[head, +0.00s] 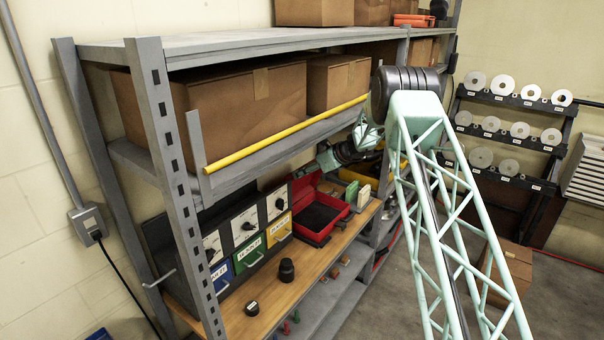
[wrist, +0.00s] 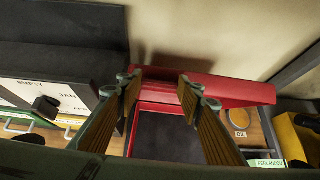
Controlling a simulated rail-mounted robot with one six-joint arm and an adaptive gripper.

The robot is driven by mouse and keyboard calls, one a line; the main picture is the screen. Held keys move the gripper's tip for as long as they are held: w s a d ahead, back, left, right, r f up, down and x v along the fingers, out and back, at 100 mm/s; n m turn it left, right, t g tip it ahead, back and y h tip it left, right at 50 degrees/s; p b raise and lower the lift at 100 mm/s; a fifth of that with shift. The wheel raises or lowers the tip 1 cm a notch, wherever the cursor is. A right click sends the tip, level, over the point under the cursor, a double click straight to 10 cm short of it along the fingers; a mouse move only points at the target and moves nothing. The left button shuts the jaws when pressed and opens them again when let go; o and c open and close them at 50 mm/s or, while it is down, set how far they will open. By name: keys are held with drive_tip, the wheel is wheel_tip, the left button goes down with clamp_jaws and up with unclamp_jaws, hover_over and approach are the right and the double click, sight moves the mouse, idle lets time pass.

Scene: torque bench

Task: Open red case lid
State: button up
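The red case (head: 325,232) stands on the wooden bench shelf in the head view, its lid (head: 302,190) raised at the back and its dark interior showing. In the wrist view the red lid (wrist: 235,90) stands up behind the dark inside of the case (wrist: 158,132). My gripper (wrist: 158,82) is open, with its two ribbed fingers apart and nothing visible between them. It is over the case, with its fingertips near the lid; I cannot tell whether they touch it. In the head view my gripper is largely hidden.
A grey bank of dials and labelled drawers (head: 244,225) stands left of the case. Black round parts (head: 287,271) sit on the wooden shelf (head: 262,322) in front. A yellow-edged shelf (head: 285,135) with cardboard boxes (head: 235,105) hangs above. Pale green pieces stand right of the case.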

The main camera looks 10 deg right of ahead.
drive_tip(key=o, duration=0.4)
drive_tip(key=shift+o, duration=0.2)
drive_tip(key=shift+s+d+r, duration=0.1)
drive_tip(key=v, duration=1.1)
drive_tip(key=shift+s+d+r, duration=0.2)
drive_tip(key=shift+r, duration=0.1)
drive_tip(key=shift+c, duration=0.8)
drive_tip(key=shift+s+f, duration=0.1)
drive_tip(key=shift+f, duration=0.15)
drive_tip(key=c, duration=0.5)
drive_tip(key=shift+t+y, duration=0.6)
drive_tip(key=shift+y, duration=0.2)
drive_tip(key=s+d+f, duration=0.2)
drive_tip(key=f, duration=0.1)
drive_tip(key=s+d+f+b, duration=0.1)
drive_tip(key=shift+f, duration=0.2)
clamp_jaws()
drive_tip(key=shift+s+d+f+t, duration=0.2)
drive_tip(key=shift+d+f+t, duration=0.1)
drive_tip(key=shift+d, duration=0.15)
